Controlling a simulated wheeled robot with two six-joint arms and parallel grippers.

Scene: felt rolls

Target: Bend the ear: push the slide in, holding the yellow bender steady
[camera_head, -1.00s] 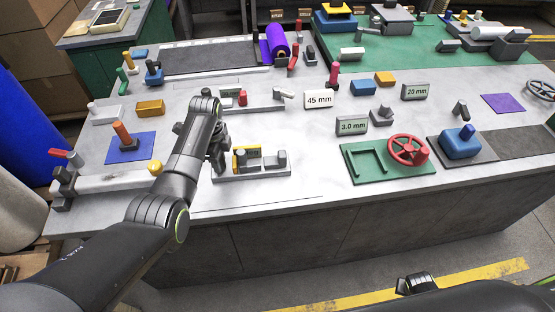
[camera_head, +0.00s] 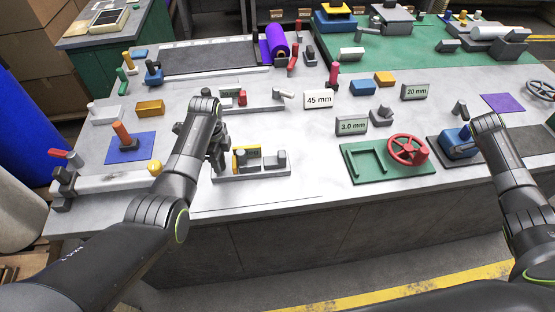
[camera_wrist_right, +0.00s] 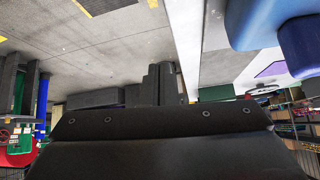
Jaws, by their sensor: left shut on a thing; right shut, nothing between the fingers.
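The yellow bender (camera_head: 240,155) stands on a grey base at the near edge of the bench in the head view. A grey slide block (camera_head: 275,160) sits on the same base, to the right of the yellow part. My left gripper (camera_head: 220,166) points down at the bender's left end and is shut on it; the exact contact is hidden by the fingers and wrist. My right gripper (camera_wrist_right: 165,84) is shut and empty in the right wrist view. In the head view my right arm reaches over the bench's right side, away from the bender.
A blue block (camera_head: 458,146) on a dark plate is partly covered by my right arm. A green plate with a red wheel (camera_head: 408,149) stands between that arm and the bender. A 3.0 mm sign (camera_head: 351,126) stands behind.

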